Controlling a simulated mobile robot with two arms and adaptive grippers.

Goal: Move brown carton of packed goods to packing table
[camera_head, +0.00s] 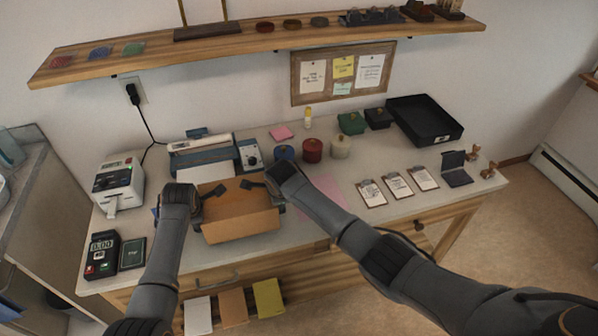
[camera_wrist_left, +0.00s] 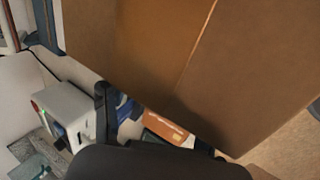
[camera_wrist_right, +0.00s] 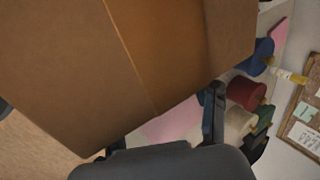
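The brown carton (camera_head: 240,212) is between my two grippers, over the front left part of the packing table (camera_head: 345,215). Its broad brown side fills much of the left wrist view (camera_wrist_left: 190,60) and the right wrist view (camera_wrist_right: 130,60). My left gripper (camera_head: 207,195) is at its left side and my right gripper (camera_head: 258,184) at its right side. The fingers of both look spread apart, with a dark fingertip of each over the carton's top. Whether the carton's bottom touches the tabletop cannot be told. Its contents are not visible.
A label printer (camera_head: 118,187), scale (camera_head: 101,255) and blue-grey machine (camera_head: 205,155) stand left and behind. Red (camera_head: 312,150) and other round containers stand behind right. Clipboards (camera_head: 397,186) and a black tray (camera_head: 425,119) lie right. A pink sheet (camera_head: 322,195) lies beside the carton.

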